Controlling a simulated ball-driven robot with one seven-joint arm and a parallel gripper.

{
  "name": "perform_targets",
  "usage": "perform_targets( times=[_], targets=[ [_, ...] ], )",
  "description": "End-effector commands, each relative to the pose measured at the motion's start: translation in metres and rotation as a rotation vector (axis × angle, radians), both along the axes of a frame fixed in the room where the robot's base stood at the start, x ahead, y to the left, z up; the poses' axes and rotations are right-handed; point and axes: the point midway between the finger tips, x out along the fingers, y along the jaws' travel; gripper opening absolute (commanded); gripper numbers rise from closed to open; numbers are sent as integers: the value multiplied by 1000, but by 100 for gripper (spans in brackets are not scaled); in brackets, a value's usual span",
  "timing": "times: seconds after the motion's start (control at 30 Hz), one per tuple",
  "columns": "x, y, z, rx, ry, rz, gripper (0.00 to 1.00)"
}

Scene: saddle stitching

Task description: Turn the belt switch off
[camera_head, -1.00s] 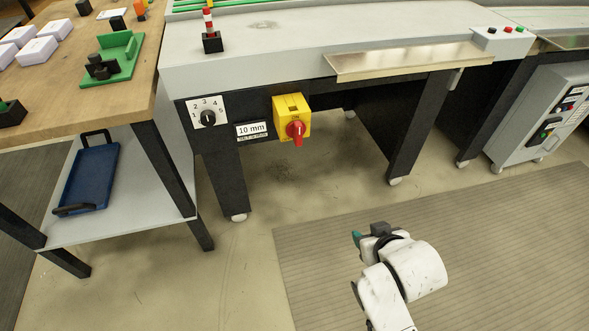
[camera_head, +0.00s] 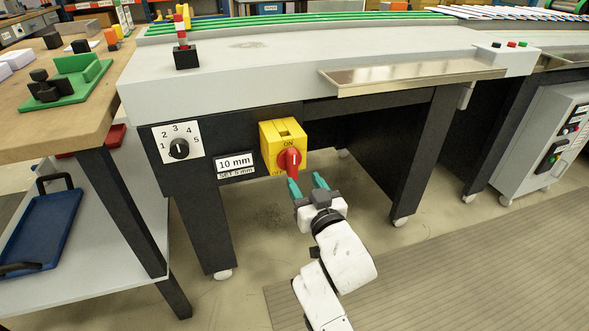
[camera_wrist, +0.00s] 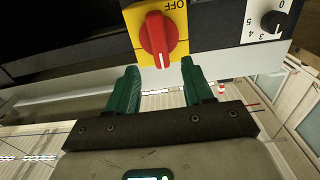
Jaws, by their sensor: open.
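The belt switch is a yellow box (camera_head: 271,141) with a red rotary knob (camera_head: 289,160) on the front of the machine. The knob stands about upright, with its white mark toward the ON label above; OFF is at its lower left. In the wrist view the picture is turned over, and the red knob (camera_wrist: 157,36) and OFF label show at the top. My gripper (camera_head: 307,183) has teal fingers and is open and empty, just below and in front of the knob. In the wrist view the knob's end lies between and just beyond the fingertips (camera_wrist: 160,70), with no clear contact.
A numbered dial (camera_head: 179,148) and a 10 mm display (camera_head: 235,163) sit left of the switch. A metal ledge (camera_head: 410,75) juts out above right. A wooden table (camera_head: 95,115) with a blue tray (camera_head: 42,232) below stands left. The floor in front is clear.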

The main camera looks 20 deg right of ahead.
Motion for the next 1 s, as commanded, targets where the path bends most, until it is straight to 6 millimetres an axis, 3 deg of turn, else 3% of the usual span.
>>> perform_targets(
  times=[0.2, 0.4, 0.87, 1.0],
  targets=[
    [41, 0, -2, 2, 0, -1, 51],
    [67, -1, -2, 1, 1, -1, 51],
    [78, 0, -1, 0, 2, 0, 51],
    [78, 0, -1, 0, 2, 0, 39]
  ],
)
